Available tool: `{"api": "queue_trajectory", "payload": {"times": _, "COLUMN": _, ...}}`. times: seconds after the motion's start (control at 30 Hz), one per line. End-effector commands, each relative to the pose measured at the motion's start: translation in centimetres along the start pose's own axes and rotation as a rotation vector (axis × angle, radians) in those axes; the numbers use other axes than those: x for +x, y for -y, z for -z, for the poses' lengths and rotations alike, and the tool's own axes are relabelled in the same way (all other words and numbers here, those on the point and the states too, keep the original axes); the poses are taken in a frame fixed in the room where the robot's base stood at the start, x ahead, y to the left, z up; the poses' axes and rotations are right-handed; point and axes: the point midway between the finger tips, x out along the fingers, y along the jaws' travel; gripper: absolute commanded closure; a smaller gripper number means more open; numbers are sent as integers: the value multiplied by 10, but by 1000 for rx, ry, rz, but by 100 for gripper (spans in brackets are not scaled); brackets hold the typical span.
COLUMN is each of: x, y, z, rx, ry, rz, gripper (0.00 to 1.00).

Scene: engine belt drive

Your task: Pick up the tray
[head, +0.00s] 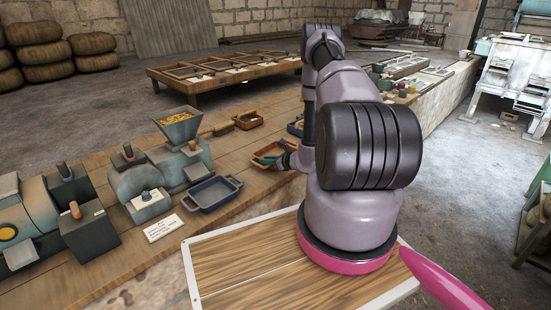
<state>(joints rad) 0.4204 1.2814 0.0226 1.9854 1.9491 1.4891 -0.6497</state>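A blue-grey tray (203,203) with end handles stands on the wooden bench, in front of the grinder-like machine. A small brown wooden tray (257,161) with something greenish in it lies farther right on the bench. My gripper (280,163) is low at the right side of this wooden tray. It looks very close to the tray or touching it. The fingers are small, dark and partly hidden by my arm, so I cannot tell whether they are open or hold the rim. Another small wooden tray (248,123) lies behind.
A machine with a hopper (181,124) of yellow grains and other grey machines stand on the left of the bench (120,262). A white label card (163,228) lies before the blue-grey tray. A blue bin (295,127) is partly hidden by my arm. A low wooden rack (205,88) stands behind.

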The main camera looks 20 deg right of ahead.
Motion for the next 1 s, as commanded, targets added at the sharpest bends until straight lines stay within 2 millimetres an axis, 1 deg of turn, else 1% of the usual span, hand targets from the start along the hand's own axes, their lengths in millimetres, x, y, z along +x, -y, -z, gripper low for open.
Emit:
{"api": "queue_trajectory", "payload": {"times": 0.03, "x": 9, "y": 0, "z": 2, "rx": -1, "ry": 1, "rz": -1, "gripper": 81}}
{"api": "queue_trajectory", "payload": {"times": 0.1, "x": 19, "y": 1, "z": 2, "rx": -2, "ry": 1, "rz": -1, "gripper": 81}}
{"api": "queue_trajectory", "payload": {"times": 0.2, "x": 30, "y": 1, "z": 2, "rx": -2, "ry": 0, "rz": -1, "gripper": 81}}
{"api": "queue_trajectory", "payload": {"times": 0.27, "x": 34, "y": 1, "z": 2, "rx": -1, "ry": 0, "rz": 0, "gripper": 81}}
{"api": "queue_trajectory", "payload": {"times": 0.5, "x": 35, "y": 1, "z": 2, "rx": -1, "ry": 0, "rz": 0, "gripper": 81}}
{"api": "queue_trajectory", "payload": {"times": 0.53, "x": 35, "y": 1, "z": 2, "rx": -1, "ry": 0, "rz": 0, "gripper": 93}}
{"api": "queue_trajectory", "payload": {"times": 0.57, "x": 35, "y": 1, "z": 2, "rx": -1, "ry": 0, "rz": 0, "gripper": 100}}
{"api": "queue_trajectory", "payload": {"times": 1.0, "x": 34, "y": 1, "z": 2, "rx": -1, "ry": 0, "rz": 0, "gripper": 100}}
